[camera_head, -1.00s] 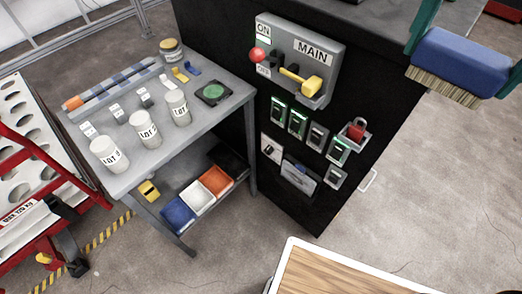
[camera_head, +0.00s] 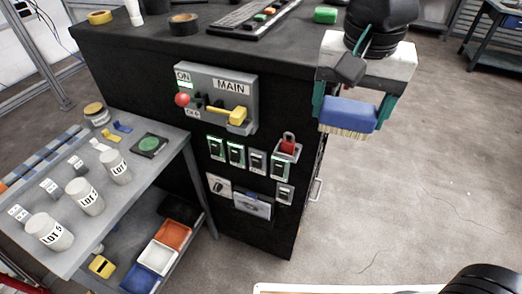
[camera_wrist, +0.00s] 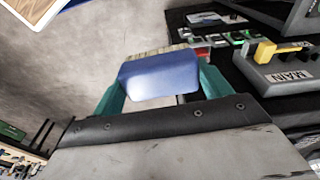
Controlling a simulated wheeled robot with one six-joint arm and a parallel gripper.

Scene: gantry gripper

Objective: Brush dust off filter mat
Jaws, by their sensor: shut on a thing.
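My gripper (camera_head: 350,108) has its teal fingers shut on a blue brush (camera_head: 347,115). The brush is held level with its pale bristles pointing down, in the air right of the black cabinet's front. In the wrist view the brush (camera_wrist: 158,78) spans between the teal fingers, with bristles showing along its far edge. The bristles touch nothing that I can see. No filter mat is clearly recognisable. A pale framed panel (camera_head: 252,204) sits low on the cabinet front, and I cannot tell whether it holds the mat.
The black cabinet (camera_head: 262,262) carries a MAIN switch panel (camera_head: 216,97), several small switches and a red padlock (camera_head: 288,146). A grey table (camera_head: 122,196) with LOT jars stands at left, with coloured bins below. A wood-topped surface shows in the wrist view (camera_wrist: 36,8).

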